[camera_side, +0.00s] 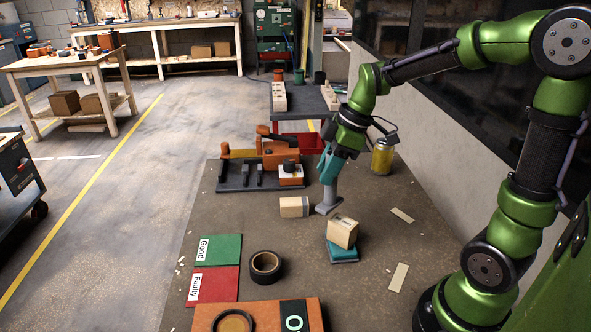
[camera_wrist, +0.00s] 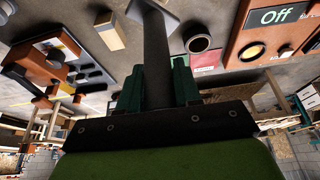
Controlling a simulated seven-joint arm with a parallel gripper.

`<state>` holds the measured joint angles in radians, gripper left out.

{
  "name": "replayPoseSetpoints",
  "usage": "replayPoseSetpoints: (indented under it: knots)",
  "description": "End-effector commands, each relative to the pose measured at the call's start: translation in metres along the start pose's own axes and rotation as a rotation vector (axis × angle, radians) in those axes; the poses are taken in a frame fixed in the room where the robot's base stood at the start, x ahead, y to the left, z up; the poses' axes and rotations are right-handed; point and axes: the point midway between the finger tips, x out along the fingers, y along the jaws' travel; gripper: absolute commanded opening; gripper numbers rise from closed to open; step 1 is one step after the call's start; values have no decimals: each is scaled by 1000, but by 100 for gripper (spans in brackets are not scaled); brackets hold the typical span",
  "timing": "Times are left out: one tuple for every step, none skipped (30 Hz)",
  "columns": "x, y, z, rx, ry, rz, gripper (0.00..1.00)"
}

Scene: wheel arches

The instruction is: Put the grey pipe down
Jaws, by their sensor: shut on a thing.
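The grey pipe (camera_side: 328,196) hangs below my gripper (camera_side: 330,172) in the side view, roughly upright and slightly tilted. Its wider lower end is at or just above the brown work surface (camera_side: 400,235); I cannot tell whether it touches. My gripper's teal fingers are shut on the pipe's upper part.
A pale box (camera_side: 293,207) lies left of the pipe. Another box (camera_side: 343,232) sits on a teal block (camera_side: 343,254) in front. A black tape roll (camera_side: 266,267), green Good mat (camera_side: 219,249) and red Faulty mat (camera_side: 213,285) lie front-left. A yellow jar (camera_side: 382,160) stands behind right.

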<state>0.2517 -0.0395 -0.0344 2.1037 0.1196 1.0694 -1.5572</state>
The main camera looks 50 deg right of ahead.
Motion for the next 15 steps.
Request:
replayPoseSetpoints:
  knots:
    - [11, -13, -24, -78, 1, -35, 0]
    - [16, -19, -36, -116, 2, -50, 0]
    - [22, -28, -50, -161, 4, -69, 0]
    - [26, -35, -59, -192, 5, -83, 0]
    - [30, -41, -68, -221, 6, -95, 0]
    - [34, -49, -77, -253, 8, -108, 0]
    - [36, -54, -83, -272, 9, -117, 0]
    - [39, -59, -89, -293, 10, -126, 0]
    - [42, -65, -95, -316, 12, -135, 0]
    - [44, -70, -100, -332, 13, -143, 0]
    - [46, -74, -104, -346, 13, -150, 0]
    - [48, -79, -109, -365, 15, -158, 0]
    - [49, -83, -112, -377, 16, -163, 0]
    - [51, -87, -115, -389, 16, -168, 0]
    - [55, -89, -116, -396, 15, -174, 0]
